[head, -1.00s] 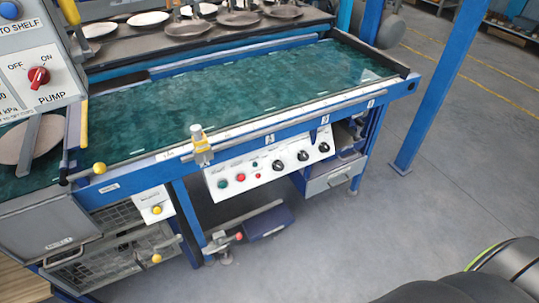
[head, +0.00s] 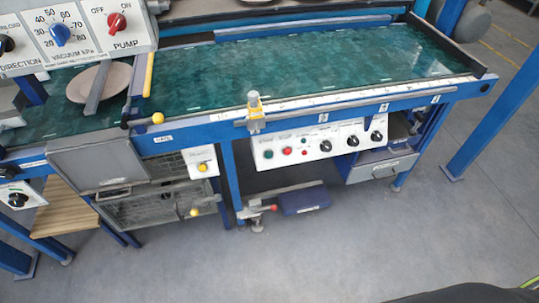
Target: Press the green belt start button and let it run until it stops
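A white control panel (head: 338,155) hangs on the front of the blue belt frame. At its left end is a round green button (head: 268,155), with a red button (head: 287,151) just to its right. A smaller green spot and a smaller red spot sit right of these, then several black knobs. The labels are too small to read. The green belt (head: 310,70) runs behind the panel, above it. Whether the belt is moving cannot be told. Neither of my grippers is in view, and nothing touches the buttons.
A vacuum panel (head: 80,37) with blue and red knobs stands at upper left. A round plate (head: 100,82) lies under a flat bar at the belt's left part. Grey floor in front is open.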

